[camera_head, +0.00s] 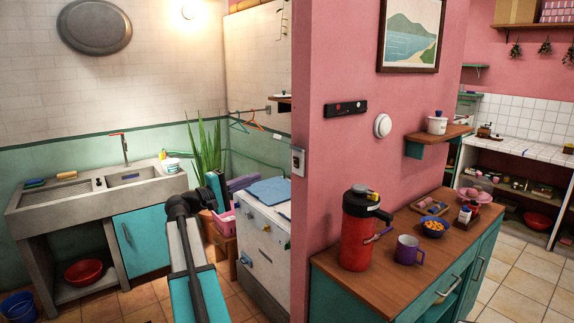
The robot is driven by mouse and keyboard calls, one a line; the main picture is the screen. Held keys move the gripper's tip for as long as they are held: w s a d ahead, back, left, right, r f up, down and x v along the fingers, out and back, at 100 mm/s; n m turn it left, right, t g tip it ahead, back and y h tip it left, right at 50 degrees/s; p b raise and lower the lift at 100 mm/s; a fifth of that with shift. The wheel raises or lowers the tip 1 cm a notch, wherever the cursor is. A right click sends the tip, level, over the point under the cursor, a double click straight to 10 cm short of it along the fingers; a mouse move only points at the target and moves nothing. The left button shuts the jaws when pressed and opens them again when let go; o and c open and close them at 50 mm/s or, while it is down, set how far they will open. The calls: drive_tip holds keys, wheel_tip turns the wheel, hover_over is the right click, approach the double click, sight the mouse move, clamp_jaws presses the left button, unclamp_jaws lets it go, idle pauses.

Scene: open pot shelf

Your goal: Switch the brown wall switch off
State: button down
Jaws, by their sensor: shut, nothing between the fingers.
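A long dark plate (345,108) is fixed on the pink wall, with a small red mark on it. It looks nearly black, and I cannot tell if it is the brown wall switch. A pale plate (298,161) with a darker middle sits on the narrow end of the wall; its setting is too small to read. My gripper (209,197) is shut and empty, left of the wall end and in front of the plant and the white appliance. It is apart from both plates.
A round white fitting (382,125) is right of the dark plate. Below stands a wooden-topped cabinet (335,262) with a red flask (357,235) and a purple mug (408,250). A small shelf (440,138) juts out. A white appliance (262,235) stands beside the wall end.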

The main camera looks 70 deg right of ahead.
drive_tip(key=shift+s+r, duration=0.25)
drive_tip(key=shift+r, duration=0.25)
drive_tip(key=shift+d, duration=0.1)
drive_tip(key=p, duration=0.5)
approach(295, 160)
drive_tip(key=x, duration=0.4)
drive_tip(key=shift+d+r, duration=0.15)
drive_tip(key=shift+d, duration=0.05)
drive_tip(key=shift+p+x, duration=0.3)
drive_tip(key=shift+x, duration=0.75)
